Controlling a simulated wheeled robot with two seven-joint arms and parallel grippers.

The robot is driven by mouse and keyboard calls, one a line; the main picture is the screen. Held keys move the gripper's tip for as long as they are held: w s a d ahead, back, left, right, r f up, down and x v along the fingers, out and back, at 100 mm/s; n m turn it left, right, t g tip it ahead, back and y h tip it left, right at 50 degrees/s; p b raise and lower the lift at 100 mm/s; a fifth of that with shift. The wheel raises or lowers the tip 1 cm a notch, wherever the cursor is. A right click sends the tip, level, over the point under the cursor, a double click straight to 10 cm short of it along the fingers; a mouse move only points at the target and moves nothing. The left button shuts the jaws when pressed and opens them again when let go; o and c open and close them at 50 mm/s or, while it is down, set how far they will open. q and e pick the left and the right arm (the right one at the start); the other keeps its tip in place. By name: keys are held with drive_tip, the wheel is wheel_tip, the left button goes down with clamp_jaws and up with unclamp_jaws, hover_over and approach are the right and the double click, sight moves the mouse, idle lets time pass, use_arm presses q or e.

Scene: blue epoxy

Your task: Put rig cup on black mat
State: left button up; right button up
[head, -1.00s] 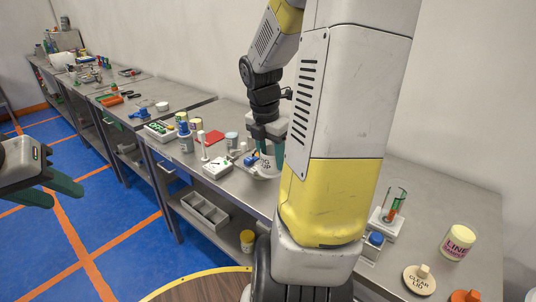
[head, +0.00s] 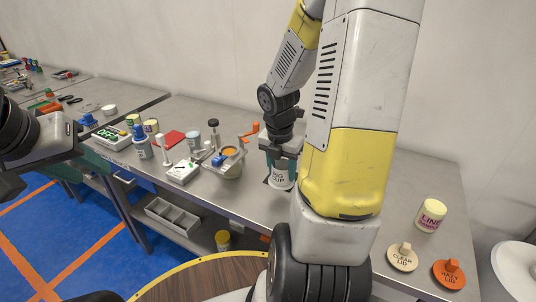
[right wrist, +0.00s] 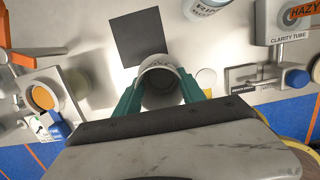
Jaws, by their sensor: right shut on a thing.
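The rig cup (head: 281,177) is a pale cup with dark lettering in the head view. My right gripper (head: 280,150) is shut on it from above, and the cup looks upright. In the right wrist view the cup (right wrist: 160,84) sits between the two teal fingers, its open mouth showing. The black mat (right wrist: 138,36) is a dark square just beyond the cup in that view, apart from or slightly overlapped by its rim. I cannot tell the cup's height above the bench. My left gripper (head: 92,158) is at the far left, its fingers partly visible and away from the cup.
An orange-topped device (head: 230,160) stands left of the cup.

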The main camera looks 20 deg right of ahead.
sight(283, 165)
drive_tip(key=w+d, duration=0.1)
drive_tip(key=w, duration=0.1)
drive_tip(key=w+d, duration=0.1)
drive_tip(key=w, duration=0.1)
drive_tip(key=w+d, duration=0.1)
drive_tip(key=w, duration=0.2)
drive_tip(key=shift+d+f, duration=0.35)
drive_tip(key=shift+f, duration=1.8)
drive_tip(key=shift+f, duration=0.1)
drive_tip(key=o, duration=1.4)
